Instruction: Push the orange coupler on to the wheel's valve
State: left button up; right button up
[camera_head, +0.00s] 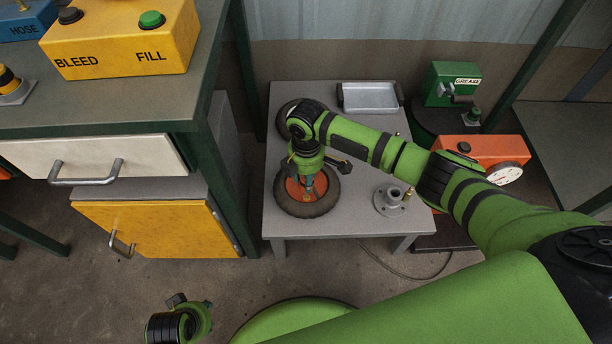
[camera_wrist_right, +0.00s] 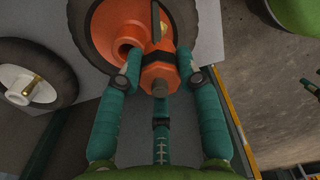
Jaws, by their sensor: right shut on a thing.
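The wheel with a dark tyre and orange hub (camera_head: 294,189) lies flat on the grey table, partly under my right gripper (camera_head: 309,180). In the right wrist view its orange hub (camera_wrist_right: 109,24) shows at the top. There my right gripper (camera_wrist_right: 158,68) has its teal fingers closed on the orange coupler (camera_wrist_right: 160,73), which has a grey end. The coupler overlaps the hub in this view; whether it touches a valve cannot be told, and that wheel's valve is not clearly visible. My left gripper (camera_head: 190,302) is low at the front, partly cut off, its jaws unclear.
A second wheel (camera_wrist_right: 62,72) with a pale hub and brass stem lies beside the first. The grey table (camera_head: 350,222) also bears a metal tray (camera_head: 370,98) and a round flanged fitting (camera_head: 389,201). A workbench (camera_head: 100,103) with cabinets stands left; an orange gauge box (camera_head: 480,150) stands right.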

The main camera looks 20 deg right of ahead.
jog(key=shift+f+b, duration=0.6)
jog(key=shift+f, duration=0.85)
jog(key=o, duration=1.2)
notch_tip(320, 180, up, 12)
jog(key=shift+r, duration=0.1)
